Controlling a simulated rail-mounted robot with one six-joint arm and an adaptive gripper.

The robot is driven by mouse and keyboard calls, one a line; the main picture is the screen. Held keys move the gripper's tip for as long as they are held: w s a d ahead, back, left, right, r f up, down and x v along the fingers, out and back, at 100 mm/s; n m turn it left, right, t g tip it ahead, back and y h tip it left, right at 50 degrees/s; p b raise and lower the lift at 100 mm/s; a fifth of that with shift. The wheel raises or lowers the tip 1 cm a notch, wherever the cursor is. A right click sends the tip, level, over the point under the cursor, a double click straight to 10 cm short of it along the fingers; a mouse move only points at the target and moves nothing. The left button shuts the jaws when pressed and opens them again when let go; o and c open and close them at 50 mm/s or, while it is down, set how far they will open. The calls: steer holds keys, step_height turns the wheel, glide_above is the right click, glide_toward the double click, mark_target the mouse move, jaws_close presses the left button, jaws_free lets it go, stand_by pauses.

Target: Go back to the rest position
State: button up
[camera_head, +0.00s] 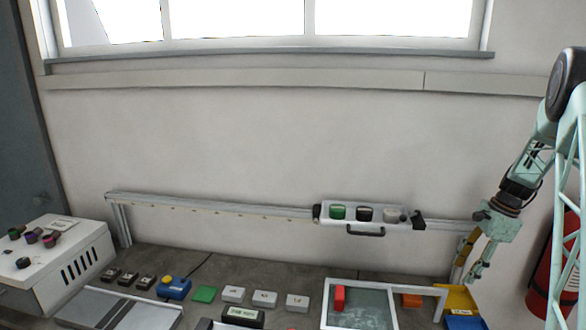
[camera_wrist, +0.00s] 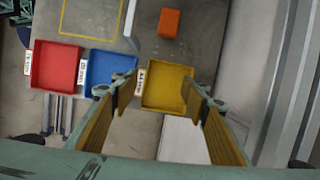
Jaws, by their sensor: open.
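My gripper (camera_head: 475,274) hangs at the right side of the head view, pointing down, near the right end of the wall rail and above the yellow tray (camera_head: 456,297). In the wrist view my gripper (camera_wrist: 160,90) has its two fingers spread wide with nothing between them. The yellow tray (camera_wrist: 168,87) lies below, framed by the fingers, and looks empty. The rest position itself is not marked in either view.
A blue tray (camera_wrist: 108,67) and a red tray (camera_wrist: 55,66) line up beside the yellow one. An orange block (camera_wrist: 169,23) lies near them. A carriage (camera_head: 366,225) sits on the rail (camera_head: 220,207). A fire extinguisher (camera_head: 540,278) stands right. The wall area above is clear.

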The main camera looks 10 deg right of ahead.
steer(key=s+a+r+n+h+b, duration=0.1)
steer(key=s+a+r+n, duration=0.25)
steer(key=a+r, duration=0.6)
steer(key=s+a+r+n+b, duration=0.1)
steer(key=s+a+r+n, duration=0.3)
steer(key=a+r, duration=0.5)
steer(key=s+a+r+n+h+b, duration=0.1)
steer(key=s+a+r+n, duration=0.1)
steer(key=s+a+r, duration=0.65)
steer(key=s+a+r+n+t+b, duration=0.1)
steer(key=s+a+r+n+t, duration=0.15)
steer(key=s+a+n, duration=0.75)
steer(key=s+a+f, duration=0.1)
steer(key=s+a, duration=0.2)
steer(key=s, duration=0.3)
steer(key=s+a+b, duration=0.1)
steer(key=s+a, duration=0.2)
steer(key=s, duration=0.4)
steer(key=s+a+f+n, duration=0.1)
steer(key=s+a, duration=0.1)
steer(key=s, duration=0.4)
steer(key=shift+s+a+f+t+h+b, duration=0.15)
steer(key=shift+a+f+t+h+b, duration=0.15)
steer(key=shift+a+t+h+b, duration=0.1)
